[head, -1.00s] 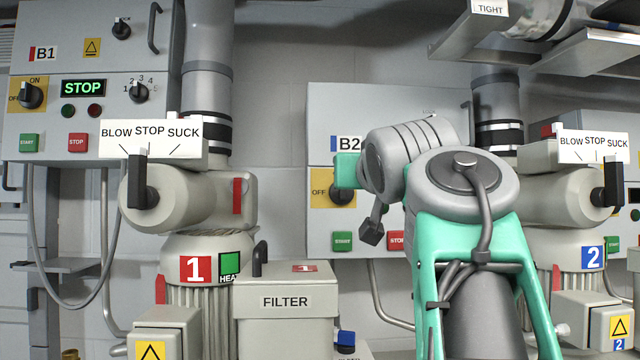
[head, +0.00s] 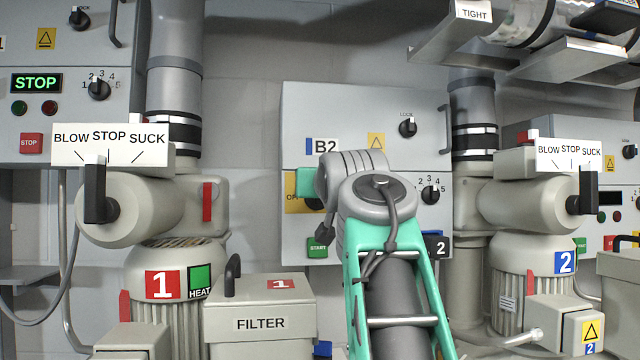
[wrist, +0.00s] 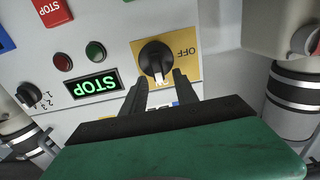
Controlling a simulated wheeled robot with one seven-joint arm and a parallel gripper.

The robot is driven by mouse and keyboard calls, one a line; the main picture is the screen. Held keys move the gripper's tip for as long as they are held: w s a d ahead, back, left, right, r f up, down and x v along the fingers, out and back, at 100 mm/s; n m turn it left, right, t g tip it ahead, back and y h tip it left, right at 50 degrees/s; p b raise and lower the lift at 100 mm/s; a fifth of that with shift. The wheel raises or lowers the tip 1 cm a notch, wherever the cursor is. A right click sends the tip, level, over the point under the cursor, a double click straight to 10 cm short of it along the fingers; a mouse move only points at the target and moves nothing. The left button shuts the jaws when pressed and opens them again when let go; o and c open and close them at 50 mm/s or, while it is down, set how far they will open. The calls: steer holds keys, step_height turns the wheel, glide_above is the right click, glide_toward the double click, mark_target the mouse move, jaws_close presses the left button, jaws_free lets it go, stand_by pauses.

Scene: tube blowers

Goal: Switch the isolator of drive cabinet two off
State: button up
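Drive cabinet two (head: 300,115), marked B2, stands in the middle of the head view. Its isolator is a black rotary knob (wrist: 154,56) on a yellow plate (wrist: 188,62) with OFF and ON labels. In the wrist view, which is upside down, the knob's white mark points at ON. The fingertips are close to the knob's lower edge in the wrist view; contact cannot be told.
The cabinet's lit STOP display (wrist: 93,89), lamps, green button (wrist: 52,12), red button and selector (wrist: 27,93) are beside the isolator. Blower one (head: 140,208) stands left with the filter box (head: 260,310); blower two (head: 530,210) stands right. Pipes rise behind both.

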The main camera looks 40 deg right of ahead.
jaws_close()
steer(key=shift+a+n, duration=0.1)
steer(key=shift+n, duration=0.2)
stand_by(0.4)
steer(key=f+n+b, duration=0.1)
steer(key=n, duration=0.4)
steer(key=a+n+b, duration=0.1)
steer(key=n, duration=0.5)
steer(key=w+a+f+n+b, duration=0.1)
steer(key=n+b, duration=0.1)
steer(key=n, duration=0.4)
steer(key=shift+f, duration=0.35)
steer(key=shift+n, duration=0.3)
steer(key=shift+o, duration=0.4)
jaws_free()
